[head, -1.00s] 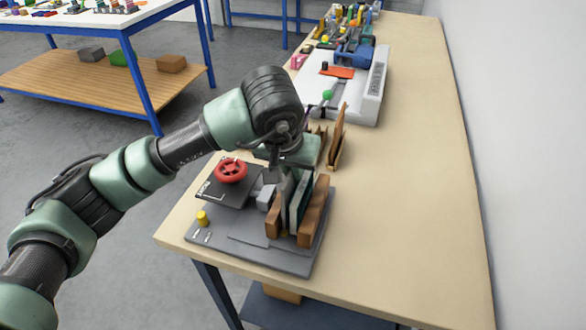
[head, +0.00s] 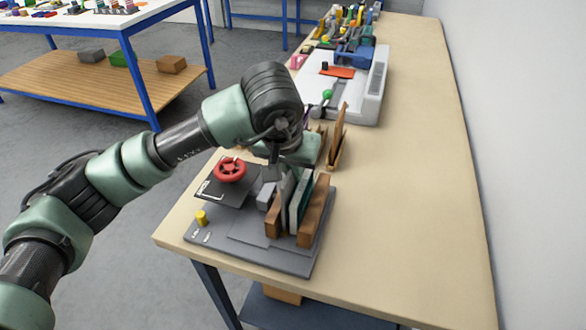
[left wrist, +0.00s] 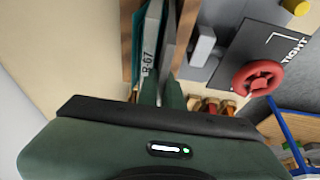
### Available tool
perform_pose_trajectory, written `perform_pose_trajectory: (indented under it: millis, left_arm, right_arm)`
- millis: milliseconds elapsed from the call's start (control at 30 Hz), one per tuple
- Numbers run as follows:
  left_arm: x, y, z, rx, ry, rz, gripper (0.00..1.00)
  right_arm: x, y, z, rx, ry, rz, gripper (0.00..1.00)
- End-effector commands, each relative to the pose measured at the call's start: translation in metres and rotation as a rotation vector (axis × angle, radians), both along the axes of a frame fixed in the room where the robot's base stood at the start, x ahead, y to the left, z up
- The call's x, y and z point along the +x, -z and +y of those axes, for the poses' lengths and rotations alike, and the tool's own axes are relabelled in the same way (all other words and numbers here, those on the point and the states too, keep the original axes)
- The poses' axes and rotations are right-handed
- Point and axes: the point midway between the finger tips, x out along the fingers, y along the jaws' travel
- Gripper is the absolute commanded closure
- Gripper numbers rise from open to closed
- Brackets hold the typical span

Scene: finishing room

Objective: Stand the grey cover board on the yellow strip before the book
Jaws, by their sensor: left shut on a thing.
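My left gripper (head: 283,170) is over the press and shut on the grey cover board (head: 287,190); its fingers (left wrist: 162,95) show in the left wrist view. The board (left wrist: 172,38) stands about upright between the book and a wooden jaw (left wrist: 189,25). The book (head: 299,203) has a teal cover and a pale face; in the wrist view this face (left wrist: 150,45) reads "R-67". The board looks very close to the book; I cannot tell whether they touch. The yellow strip and the board's lower edge are hidden. My right gripper is not in view.
The press has a grey base (head: 262,258), two wooden jaws (head: 315,211), a red handwheel (head: 230,170) and a yellow knob (head: 202,218). Wooden pieces (head: 338,137) stand behind it, then a white machine (head: 368,95). The table's right side (head: 410,210) is clear.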

Motion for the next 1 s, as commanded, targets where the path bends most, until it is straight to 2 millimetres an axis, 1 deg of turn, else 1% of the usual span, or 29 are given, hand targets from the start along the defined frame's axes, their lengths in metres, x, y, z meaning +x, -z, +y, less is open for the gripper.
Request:
perform_pose_trajectory:
  millis: [167, 500, 1000]
  left_arm:
    - [0.0, 0.0, 0.0, 0.0, 0.0, 0.0, 1.0]
    - [0.0, 0.001, 0.0, 0.0, 0.0, -0.001, 1.0]
    - [0.0, 0.003, 0.0, 0.0, 0.0, 0.0, 1.0]
  right_arm:
    - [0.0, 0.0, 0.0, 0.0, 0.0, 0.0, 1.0]
    - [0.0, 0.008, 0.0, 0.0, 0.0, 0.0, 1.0]
    - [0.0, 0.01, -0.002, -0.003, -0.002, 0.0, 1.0]
